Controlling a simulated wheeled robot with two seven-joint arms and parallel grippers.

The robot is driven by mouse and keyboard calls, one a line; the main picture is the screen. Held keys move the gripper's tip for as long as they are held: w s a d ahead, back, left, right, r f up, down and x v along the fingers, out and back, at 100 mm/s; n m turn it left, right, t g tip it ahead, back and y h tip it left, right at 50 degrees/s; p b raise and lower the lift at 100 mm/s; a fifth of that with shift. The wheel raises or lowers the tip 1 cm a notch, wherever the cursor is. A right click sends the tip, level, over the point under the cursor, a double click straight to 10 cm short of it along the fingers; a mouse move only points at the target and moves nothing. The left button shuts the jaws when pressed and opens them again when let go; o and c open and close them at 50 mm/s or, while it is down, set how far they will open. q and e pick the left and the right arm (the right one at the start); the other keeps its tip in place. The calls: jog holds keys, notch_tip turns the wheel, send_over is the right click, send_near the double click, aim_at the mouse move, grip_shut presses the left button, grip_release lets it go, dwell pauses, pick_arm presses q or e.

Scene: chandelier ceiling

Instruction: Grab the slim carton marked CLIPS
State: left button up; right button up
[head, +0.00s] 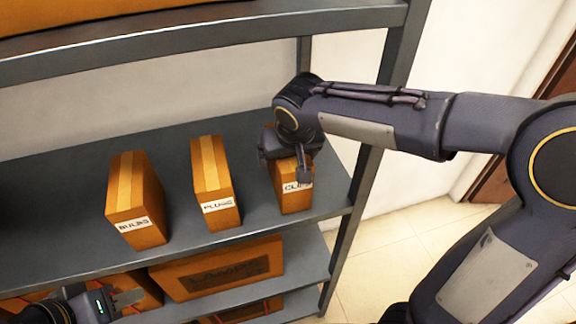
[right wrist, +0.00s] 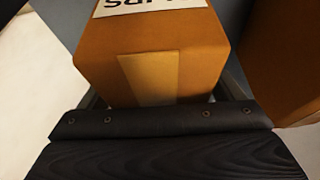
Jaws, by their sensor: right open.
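The slim orange carton marked CLIPS (head: 295,201) stands upright at the right end of the shelf. My right gripper (head: 300,172) is over its top, and the gripper and wrist hide much of the carton. In the right wrist view the CLIPS carton (right wrist: 172,45) fills the middle, its label upside down and partly cut off. The open fingers of my right gripper (right wrist: 165,98) show at either side of the carton; whether they touch it is unclear. My left gripper (head: 128,300) is low at the bottom left, and its jaw opening is unclear.
The PLUGS carton (head: 215,185) and the BULBS carton (head: 135,200) stand left of CLIPS on the grey shelf (head: 170,238). A larger labelled box (head: 220,270) lies on the level below. A shelf post (head: 352,215) rises at the right, and another shelf (head: 200,38) hangs above.

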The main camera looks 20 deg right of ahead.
jog(key=shift+f+b, duration=0.2)
jog(key=shift+b, duration=0.1)
dwell(0.4)
jog(key=c, duration=1.4)
